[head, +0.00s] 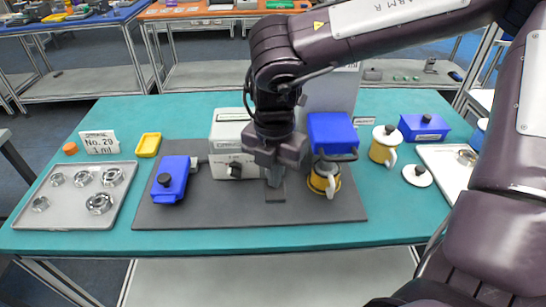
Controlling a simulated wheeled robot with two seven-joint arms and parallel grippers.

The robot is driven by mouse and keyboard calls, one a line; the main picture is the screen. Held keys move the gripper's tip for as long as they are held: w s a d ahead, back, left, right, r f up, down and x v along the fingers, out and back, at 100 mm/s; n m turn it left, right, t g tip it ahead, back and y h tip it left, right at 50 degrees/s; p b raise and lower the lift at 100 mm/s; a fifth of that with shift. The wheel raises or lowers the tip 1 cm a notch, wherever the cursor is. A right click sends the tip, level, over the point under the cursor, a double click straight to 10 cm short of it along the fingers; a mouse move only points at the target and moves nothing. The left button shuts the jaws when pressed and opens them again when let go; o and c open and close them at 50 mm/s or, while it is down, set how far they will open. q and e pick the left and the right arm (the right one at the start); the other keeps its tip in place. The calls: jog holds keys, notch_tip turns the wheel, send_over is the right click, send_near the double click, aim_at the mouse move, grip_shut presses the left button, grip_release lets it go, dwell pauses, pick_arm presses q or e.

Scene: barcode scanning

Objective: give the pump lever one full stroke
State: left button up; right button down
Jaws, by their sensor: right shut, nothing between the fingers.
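My right gripper (274,180) points down over the grey mat, between a white box and a blue-headed unit, its fingers shut and empty. The blue-headed unit (331,130) stands in front of a grey panel. A dark bar (338,157), possibly the pump lever, sits low on its front; I cannot tell if the gripper touches it. The white box (228,165) with a black knob is left of the gripper, partly hidden by my arm. My left gripper is out of view.
On the grey mat (240,217) lies a blue device (171,182) with a black knob. A tray (65,217) of metal parts, a number sign (100,142) and a yellow dish (148,145) are left.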

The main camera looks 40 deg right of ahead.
jog(key=shift+d+r, duration=0.1)
jog(key=shift+d, duration=0.05)
notch_tip(320, 180, up, 7)
jog(key=p, duration=0.5)
jog(key=shift+r, duration=0.2)
jog(key=shift+w, duration=0.2)
notch_tip(320, 180, up, 4)
jog(key=p, duration=0.2)
jog(key=shift+s+p, duration=0.1)
jog(key=shift+p, duration=0.25)
